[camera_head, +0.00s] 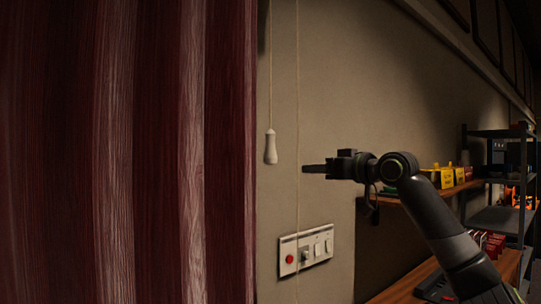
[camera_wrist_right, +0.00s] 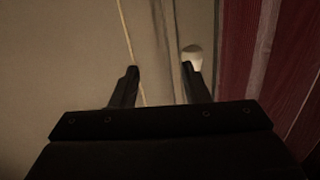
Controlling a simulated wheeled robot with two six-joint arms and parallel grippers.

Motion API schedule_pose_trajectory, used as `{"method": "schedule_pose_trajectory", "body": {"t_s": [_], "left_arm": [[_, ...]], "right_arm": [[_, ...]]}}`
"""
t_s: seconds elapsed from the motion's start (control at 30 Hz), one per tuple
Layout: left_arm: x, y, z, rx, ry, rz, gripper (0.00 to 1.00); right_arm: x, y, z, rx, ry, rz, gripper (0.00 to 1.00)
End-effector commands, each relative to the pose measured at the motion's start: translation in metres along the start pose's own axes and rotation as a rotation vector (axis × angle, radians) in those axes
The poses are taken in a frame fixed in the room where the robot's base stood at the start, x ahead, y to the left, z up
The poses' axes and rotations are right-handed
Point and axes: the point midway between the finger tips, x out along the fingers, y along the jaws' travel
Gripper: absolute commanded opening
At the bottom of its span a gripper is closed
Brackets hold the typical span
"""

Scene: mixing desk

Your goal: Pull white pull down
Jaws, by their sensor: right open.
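The white pull (camera_head: 270,147) hangs upright on a thin cord against the beige wall, just right of the dark red curtain. My right gripper (camera_head: 313,168) comes in from the right, slightly lower than the pull, with a gap between its fingertips and the pull in the head view. In the right wrist view my right gripper (camera_wrist_right: 160,75) is open and empty. There the white pull (camera_wrist_right: 192,57) shows by the tip of the right-hand finger; whether they touch I cannot tell. My left gripper is not in view.
A second thin cord (camera_head: 297,90) hangs close to my right fingertips. A switch panel (camera_head: 306,249) with a red button is on the wall below. The red curtain (camera_head: 130,150) fills the left. Shelves (camera_head: 500,175) with yellow items stand at the right.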

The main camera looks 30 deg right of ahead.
Motion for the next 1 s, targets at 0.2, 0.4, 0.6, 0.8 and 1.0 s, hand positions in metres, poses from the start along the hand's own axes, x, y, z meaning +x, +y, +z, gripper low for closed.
{"method": "schedule_pose_trajectory", "body": {"t_s": [0.2,0.4,0.6,0.8,1.0], "left_arm": [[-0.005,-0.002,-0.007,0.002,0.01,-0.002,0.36],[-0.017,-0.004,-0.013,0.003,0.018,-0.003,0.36],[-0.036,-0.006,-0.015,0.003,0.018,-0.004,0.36],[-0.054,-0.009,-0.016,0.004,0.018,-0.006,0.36],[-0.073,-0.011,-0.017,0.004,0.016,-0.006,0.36]], "right_arm": [[-0.055,-0.042,-0.063,-0.065,0.046,-0.067,0.42],[-0.045,-0.048,-0.069,-0.067,0.047,-0.078,0.42],[-0.013,-0.05,-0.072,-0.065,0.048,-0.079,0.42],[0.021,-0.053,-0.074,-0.065,0.048,-0.078,0.42],[0.056,-0.056,-0.075,-0.064,0.048,-0.077,0.42]]}}
